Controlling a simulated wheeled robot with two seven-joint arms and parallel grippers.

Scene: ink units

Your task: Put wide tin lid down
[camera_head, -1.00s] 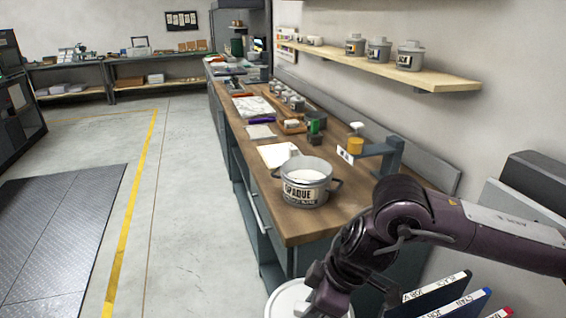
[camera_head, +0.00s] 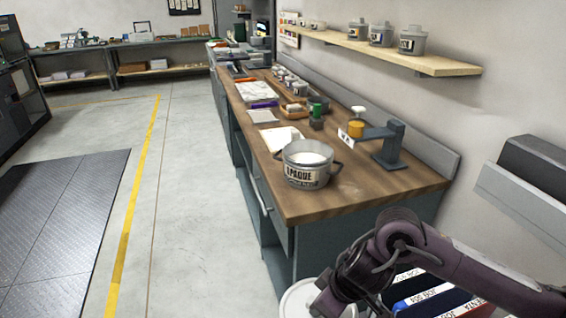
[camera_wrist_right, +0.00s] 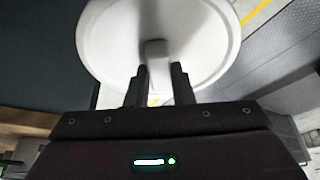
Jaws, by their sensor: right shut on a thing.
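The wide tin lid is a white round disc. It shows at the bottom of the head view (camera_head: 297,302), partly hidden by my arm, and from close up in the right wrist view (camera_wrist_right: 115,45). My right gripper (camera_wrist_right: 156,85) is shut on the grip block at the middle of the lid. In the head view my right gripper (camera_head: 325,300) holds the lid in front of the bench's near end, lower than the bench top. The open wide tin (camera_head: 303,178), labelled OPAQUE, stands on the wooden bench top (camera_head: 350,205) with white inside. My left gripper is not in view.
A white cloth or paper (camera_head: 284,139) lies behind the tin. A grey stand with a yellow part (camera_head: 393,150) is to its right. Bare bench top lies right of the tin. Binders (camera_head: 425,290) are below, right of the bench end.

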